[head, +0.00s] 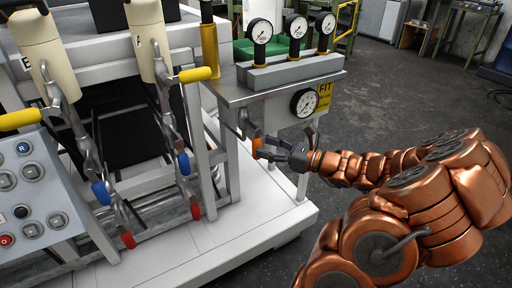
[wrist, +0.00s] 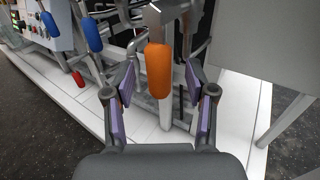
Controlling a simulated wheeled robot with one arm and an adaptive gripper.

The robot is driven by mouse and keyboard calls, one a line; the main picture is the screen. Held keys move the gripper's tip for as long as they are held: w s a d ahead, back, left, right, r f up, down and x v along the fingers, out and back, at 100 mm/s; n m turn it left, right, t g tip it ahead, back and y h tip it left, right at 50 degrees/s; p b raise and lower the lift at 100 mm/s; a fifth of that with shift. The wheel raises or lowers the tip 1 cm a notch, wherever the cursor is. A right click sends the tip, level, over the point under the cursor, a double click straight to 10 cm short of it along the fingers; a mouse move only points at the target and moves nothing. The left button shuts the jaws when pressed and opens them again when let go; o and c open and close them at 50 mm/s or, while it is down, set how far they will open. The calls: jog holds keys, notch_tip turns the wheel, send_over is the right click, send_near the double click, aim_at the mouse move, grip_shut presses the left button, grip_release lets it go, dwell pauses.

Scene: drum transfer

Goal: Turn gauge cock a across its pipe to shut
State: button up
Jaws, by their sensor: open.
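An orange handle grip (wrist: 159,70) hangs upright in the middle of the wrist view, in line with a grey upright pipe or bar seen below it. It appears to be the gauge cock's handle; no letter on it is readable. It also shows small in the head view (head: 257,148), under the gauge shelf. My gripper (wrist: 160,84) is open, with a purple-padded finger on each side of the orange grip and a visible gap to both. In the head view my gripper (head: 267,143) reaches in from the right. The cock's body is mostly hidden.
Three gauges (head: 297,27) stand on the shelf (head: 290,75), with another gauge (head: 304,102) on the panel below. Blue (head: 101,192) and red (head: 127,239) grips hang at the left, with yellow handles (head: 195,74) above. A pale panel (wrist: 260,40) stands close right of my gripper.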

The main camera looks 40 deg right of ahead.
aim_at(257, 144)
jog(key=shift+b+x, duration=0.35)
jog(key=shift+x, duration=1.5)
jog(key=shift+s+a, duration=0.1)
jog(key=shift+c, duration=0.2)
grip_shut()
